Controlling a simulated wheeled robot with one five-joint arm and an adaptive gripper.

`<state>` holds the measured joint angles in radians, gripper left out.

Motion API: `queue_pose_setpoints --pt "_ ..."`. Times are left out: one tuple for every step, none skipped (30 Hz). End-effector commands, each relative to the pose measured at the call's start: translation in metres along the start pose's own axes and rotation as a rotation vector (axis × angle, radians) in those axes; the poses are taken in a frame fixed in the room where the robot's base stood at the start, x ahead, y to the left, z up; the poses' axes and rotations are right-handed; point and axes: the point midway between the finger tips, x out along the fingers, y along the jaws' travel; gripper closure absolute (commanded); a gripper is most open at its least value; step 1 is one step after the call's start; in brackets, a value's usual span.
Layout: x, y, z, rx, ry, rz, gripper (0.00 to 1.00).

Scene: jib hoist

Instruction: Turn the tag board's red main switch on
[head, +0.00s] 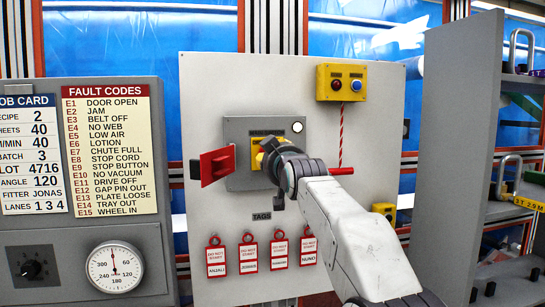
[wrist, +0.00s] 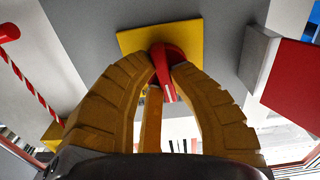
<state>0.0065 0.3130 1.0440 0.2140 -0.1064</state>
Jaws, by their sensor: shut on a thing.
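The tag board (head: 230,95) carries a grey switch box (head: 238,132) labelled as the main switch. A yellow plate (head: 257,160) sits on the box front and fills the top of the wrist view (wrist: 132,42). The red main switch handle (wrist: 169,94) stands on that plate, its grip slanting in the wrist view. My gripper (wrist: 164,66) is shut on the red handle, with a ribbed finger on each side. In the head view, my gripper (head: 267,153) hides the handle and part of the plate. A round white spot (head: 297,127) is at the box's upper right.
A red flap (head: 215,165) sticks out left of the switch box, close to my gripper. A red-and-white cord (head: 341,135) hangs from a yellow button box (head: 342,83) to a red handle. Several red tags (head: 248,253) hang below. A grey shelf side (head: 455,160) stands at right.

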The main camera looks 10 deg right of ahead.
Motion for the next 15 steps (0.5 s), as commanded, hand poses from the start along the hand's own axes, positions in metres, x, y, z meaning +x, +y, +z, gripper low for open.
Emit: queue_pose_setpoints --pt "0.0001 -0.0007 -0.0002 0.023 0.001 -0.001 1.0" --pt "0.0001 -0.0007 -0.0001 0.035 0.001 -0.001 1.0" --pt "0.0001 -0.0008 -0.0001 0.052 0.001 -0.001 1.0" --pt "0.0001 -0.0008 -0.0001 0.062 0.002 -0.001 1.0" --pt "0.0001 -0.0008 0.0 0.071 0.002 -0.001 1.0" --pt "0.0001 -0.0008 0.0 0.083 0.002 -0.001 1.0" --pt "0.0001 -0.0008 0.0 0.09 0.002 -0.001 1.0" --pt "0.0001 -0.0008 0.0 0.096 0.002 -0.001 1.0" --pt "0.0001 -0.0008 0.0 0.104 0.002 -0.001 1.0" --pt "0.0 -0.0008 0.0 0.109 0.002 -0.001 1.0" --pt "0.0 -0.0008 0.0 0.113 0.002 -0.001 1.0" --pt "0.0 -0.0009 0.0 0.117 0.002 -0.001 1.0" --pt "0.0 -0.0009 0.0 0.119 0.002 -0.001 1.0" --pt "0.0 -0.0009 0.0 0.121 0.002 -0.001 1.0" --pt "0.0 -0.0009 0.0 0.122 0.002 -0.001 1.0"
